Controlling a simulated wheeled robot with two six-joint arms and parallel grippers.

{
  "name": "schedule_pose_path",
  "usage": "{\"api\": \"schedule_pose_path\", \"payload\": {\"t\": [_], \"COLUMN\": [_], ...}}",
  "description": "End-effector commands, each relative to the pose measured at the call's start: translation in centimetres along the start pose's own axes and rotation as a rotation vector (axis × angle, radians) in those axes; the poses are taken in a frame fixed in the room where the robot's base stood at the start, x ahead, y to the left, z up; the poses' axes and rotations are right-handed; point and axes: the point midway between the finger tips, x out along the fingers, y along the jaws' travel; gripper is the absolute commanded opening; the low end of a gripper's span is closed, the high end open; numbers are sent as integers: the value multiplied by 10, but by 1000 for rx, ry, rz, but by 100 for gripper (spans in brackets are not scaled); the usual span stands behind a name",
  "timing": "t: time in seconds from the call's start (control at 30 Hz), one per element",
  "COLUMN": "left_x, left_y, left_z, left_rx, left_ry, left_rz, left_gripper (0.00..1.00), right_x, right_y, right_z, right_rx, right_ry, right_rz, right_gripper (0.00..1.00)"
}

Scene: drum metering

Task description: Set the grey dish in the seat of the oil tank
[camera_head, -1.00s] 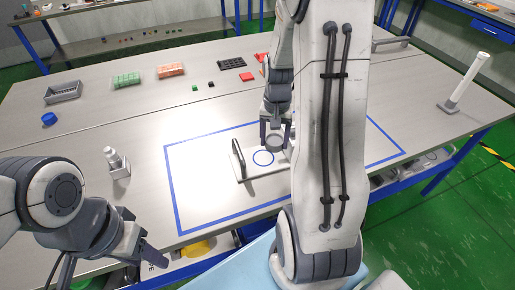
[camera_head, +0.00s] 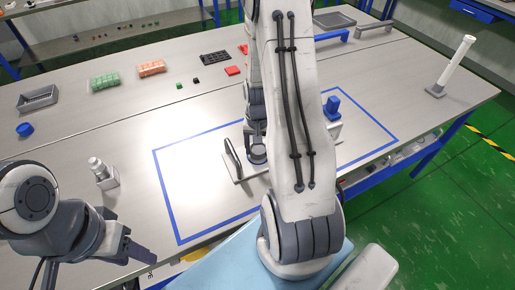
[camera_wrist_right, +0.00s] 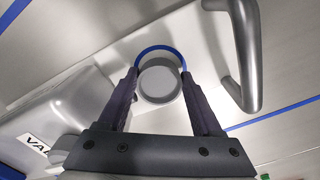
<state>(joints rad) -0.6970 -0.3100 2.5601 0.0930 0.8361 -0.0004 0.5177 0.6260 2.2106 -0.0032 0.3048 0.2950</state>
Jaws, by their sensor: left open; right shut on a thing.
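The grey dish (camera_wrist_right: 160,82) is round and sits between the fingertips of my right gripper (camera_wrist_right: 159,76), which is shut on it. In the head view the dish (camera_head: 257,155) is low over the light plate (camera_head: 238,176) with an upright handle. A blue ring (camera_wrist_right: 161,49) marks the seat; its far arc shows around the dish. I cannot tell whether the dish touches the plate. My left gripper (camera_head: 128,248) is open and empty at the table's front left. My right arm hides part of the plate and what stands beside it.
A blue-lined rectangle (camera_head: 166,190) surrounds the plate. A blue part (camera_head: 332,107) stands right of my arm. A small metal item in a holder (camera_head: 102,172) stands left. A white cylinder (camera_head: 452,62) stands far right. The rectangle's left part is bare.

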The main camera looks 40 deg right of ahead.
Motion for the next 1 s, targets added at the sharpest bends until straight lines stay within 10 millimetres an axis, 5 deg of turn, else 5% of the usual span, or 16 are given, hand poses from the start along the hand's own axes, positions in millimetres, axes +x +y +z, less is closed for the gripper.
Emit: {"api": "schedule_pose_path", "payload": {"t": [0.43,0.47,0.5,0.53,1.0], "left_x": [3,2,2,2,1], "left_y": [0,0,0,0,0], "left_z": [0,0,0,0,0], "left_rx": [0,0,0,0,0], "left_ry": [0,0,0,0,0], "left_rz": [0,0,0,0,0], "left_gripper": [50,50,50,50,50], "right_x": [9,8,7,7,-9], "right_y": [-2,-2,-2,-2,-2], "right_z": [0,0,0,0,-1], "right_rx": [-3,-3,-3,-3,-3], "right_ry": [1,2,1,1,6], "right_rz": [0,0,0,0,-2], "right_gripper": [11,78,93,96,96]}}
